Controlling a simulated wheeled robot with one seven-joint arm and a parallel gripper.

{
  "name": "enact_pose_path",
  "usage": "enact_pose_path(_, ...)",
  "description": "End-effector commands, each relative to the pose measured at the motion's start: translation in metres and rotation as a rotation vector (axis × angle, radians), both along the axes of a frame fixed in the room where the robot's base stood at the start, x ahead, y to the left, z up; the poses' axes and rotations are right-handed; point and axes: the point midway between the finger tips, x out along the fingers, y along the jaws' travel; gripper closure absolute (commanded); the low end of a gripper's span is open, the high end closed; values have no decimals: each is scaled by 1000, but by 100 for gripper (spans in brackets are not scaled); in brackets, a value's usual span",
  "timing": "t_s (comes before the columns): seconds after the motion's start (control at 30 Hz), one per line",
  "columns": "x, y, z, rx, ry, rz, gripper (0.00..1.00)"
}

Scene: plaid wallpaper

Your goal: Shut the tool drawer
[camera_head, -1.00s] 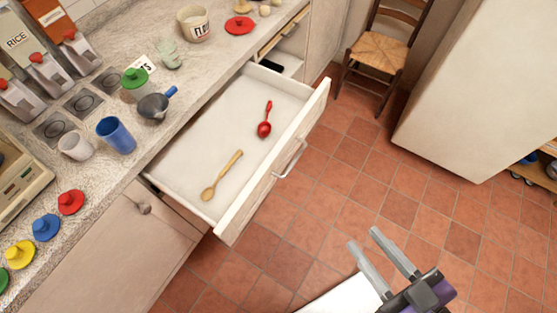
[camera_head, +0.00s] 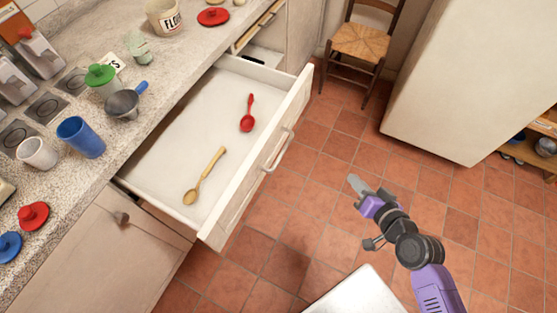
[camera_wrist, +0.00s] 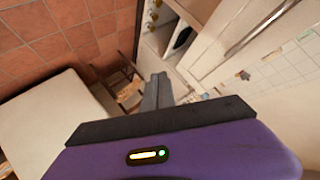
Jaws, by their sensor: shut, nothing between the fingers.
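The tool drawer (camera_head: 150,158) is pulled well out from under the counter in the head view. Its front panel (camera_head: 262,160) carries a metal handle (camera_head: 278,150). A wooden spoon (camera_head: 205,176) and a red spoon (camera_head: 248,113) lie inside it. My gripper (camera_head: 354,183) is shut and empty, to the right of the drawer front and apart from it, above the floor tiles. In the wrist view the closed fingers (camera_wrist: 158,90) point away from the camera.
The counter (camera_head: 100,180) holds a blue cup (camera_head: 81,137), a white cup (camera_head: 37,153), a small pan (camera_head: 123,104) and coloured lids. A wooden chair (camera_head: 362,42) and a large white cabinet (camera_head: 450,75) stand beyond. Tiled floor (camera_head: 320,150) is clear between them and the drawer.

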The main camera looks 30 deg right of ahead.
Motion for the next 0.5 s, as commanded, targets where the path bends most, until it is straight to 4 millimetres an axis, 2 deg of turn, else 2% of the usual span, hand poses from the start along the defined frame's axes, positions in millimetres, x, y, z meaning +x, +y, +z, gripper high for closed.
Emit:
enact_pose_path(0.03,11,-7,-18,79,-1,-11,100)
enact_pose_path(0.1,23,-10,-36,197,-6,-10,100)
enact_pose_path(0.23,47,-8,-53,419,-44,23,100)
enact_pose_path(0.37,68,3,-51,631,-113,100,100)
enact_pose_path(0.5,78,20,-30,832,-212,224,100)
